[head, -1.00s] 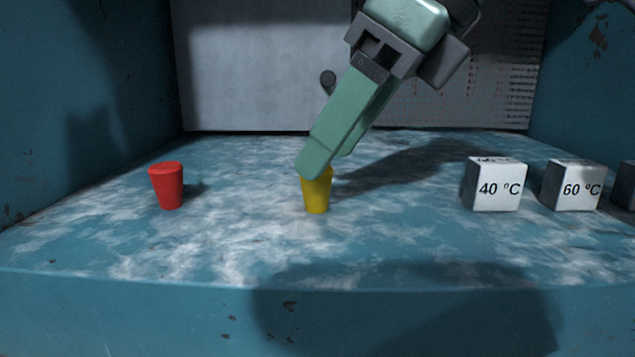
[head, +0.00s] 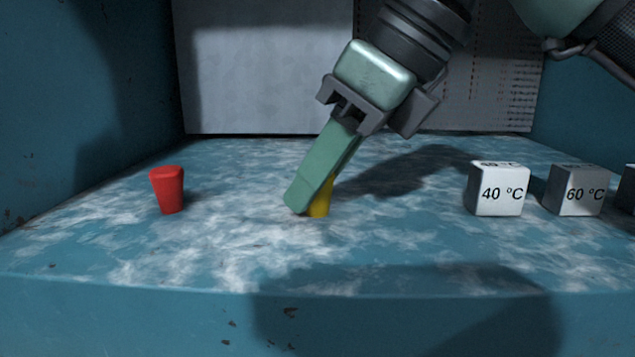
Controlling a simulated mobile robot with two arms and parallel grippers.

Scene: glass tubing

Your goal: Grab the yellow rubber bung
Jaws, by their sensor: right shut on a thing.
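The yellow rubber bung (head: 321,204) stands on the worn blue surface near the middle of the head view. My right gripper (head: 308,204) reaches down to it from the upper right, with its green fingers tilted. The gripper is shut on the bung. The near finger covers the bung's left and upper part, and the far finger is mostly hidden. The bung's lower end appears to be at the surface; I cannot tell whether it is lifted. My left gripper is not in view.
A red bung (head: 168,190) stands upright to the left, well apart from my gripper. A white block marked 40 °C (head: 498,190) and a greyer one marked 60 °C (head: 575,191) stand to the right. Blue walls close in both sides. The surface's front edge is clear.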

